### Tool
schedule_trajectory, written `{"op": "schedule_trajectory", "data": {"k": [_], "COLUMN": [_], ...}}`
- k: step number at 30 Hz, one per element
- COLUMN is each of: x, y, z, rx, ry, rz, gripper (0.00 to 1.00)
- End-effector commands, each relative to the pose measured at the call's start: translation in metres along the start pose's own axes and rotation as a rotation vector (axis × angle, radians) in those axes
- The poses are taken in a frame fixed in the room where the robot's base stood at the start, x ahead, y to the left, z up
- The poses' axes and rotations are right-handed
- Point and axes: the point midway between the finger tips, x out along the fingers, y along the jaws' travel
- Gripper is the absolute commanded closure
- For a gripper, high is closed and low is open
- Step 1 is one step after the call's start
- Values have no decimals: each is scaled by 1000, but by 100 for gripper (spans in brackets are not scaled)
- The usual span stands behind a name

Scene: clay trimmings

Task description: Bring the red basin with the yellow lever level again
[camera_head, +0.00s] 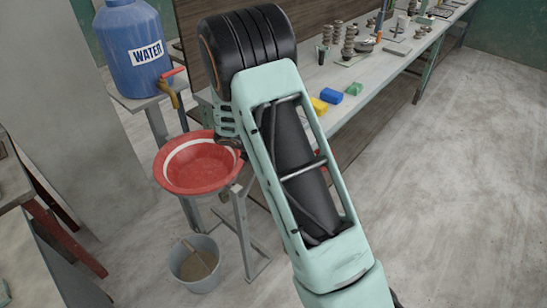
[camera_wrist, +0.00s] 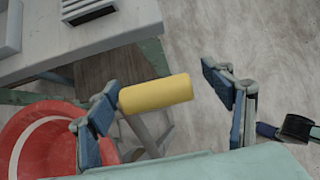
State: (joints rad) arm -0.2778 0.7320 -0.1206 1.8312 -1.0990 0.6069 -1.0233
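The red basin (camera_head: 200,182) sits on a grey metal stand (camera_head: 243,232), left of my arm in the head view. A white band runs around its inside. Its rim looks tilted, but I cannot tell how far. In the wrist view the basin (camera_wrist: 50,118) shows at the lower left. The yellow lever (camera_wrist: 157,94), a thick rounded bar, lies between the fingers of my gripper (camera_wrist: 160,74). My gripper is open, with the left finger close to the lever's left end and a wide gap on the right. Contact is unclear. My arm hides the lever in the head view.
A blue water container (camera_head: 131,40) with a red-handled tap (camera_head: 172,82) stands behind the basin. A grey bucket (camera_head: 195,270) is below. A long workbench (camera_head: 362,72) holds yellow (camera_head: 319,105) and blue (camera_head: 331,96) blocks. Floor at right is clear.

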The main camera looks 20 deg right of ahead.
Motion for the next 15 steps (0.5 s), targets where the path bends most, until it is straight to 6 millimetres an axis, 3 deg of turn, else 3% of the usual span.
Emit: {"op": "schedule_trajectory", "data": {"k": [15], "x": [-6], "y": [4], "z": [-1], "rx": [0], "ry": [1], "rz": [9], "gripper": [28]}}
